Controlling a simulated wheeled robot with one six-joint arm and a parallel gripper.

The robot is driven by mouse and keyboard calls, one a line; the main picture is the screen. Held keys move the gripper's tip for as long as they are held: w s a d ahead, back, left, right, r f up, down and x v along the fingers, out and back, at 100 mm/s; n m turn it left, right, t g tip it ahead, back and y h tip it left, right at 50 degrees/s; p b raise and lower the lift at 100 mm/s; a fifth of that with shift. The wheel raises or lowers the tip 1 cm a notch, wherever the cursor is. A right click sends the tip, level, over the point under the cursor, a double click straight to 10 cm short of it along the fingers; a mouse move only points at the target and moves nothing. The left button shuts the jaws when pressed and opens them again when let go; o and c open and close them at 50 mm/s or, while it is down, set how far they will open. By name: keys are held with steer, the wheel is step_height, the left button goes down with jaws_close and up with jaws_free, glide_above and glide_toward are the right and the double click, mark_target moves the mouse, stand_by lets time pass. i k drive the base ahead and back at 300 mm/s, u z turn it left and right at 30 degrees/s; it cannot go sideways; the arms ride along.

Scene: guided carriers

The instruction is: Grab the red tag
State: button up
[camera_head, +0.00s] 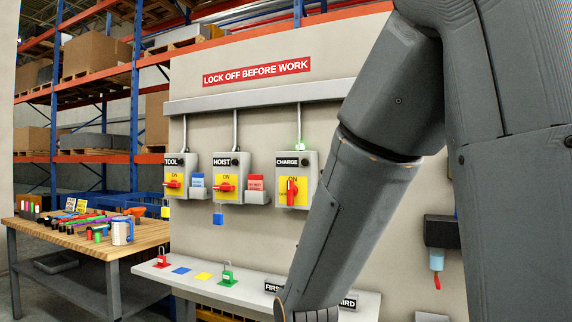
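A red tag (255,183) with small pale print stands in a holder on the right side of the grey HOIST switch box (228,166), on the wall panel. A blue tag (197,180) sits in a similar holder beside the TOOL box (176,171). My arm crosses the right of the picture and runs down to the bottom edge. My gripper is out of the picture, so its fingers and anything in them are hidden.
A CHARGE box (296,160) with a red handle and green light hangs right of HOIST. A narrow shelf (205,289) below carries a red padlock (162,260) and a green padlock (228,276). A wooden workbench (150,236) with tools stands left.

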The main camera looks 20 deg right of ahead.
mark_target(255, 181)
steer(key=z, duration=0.1)
steer(key=i, duration=1.15)
steer(key=z, duration=0.1)
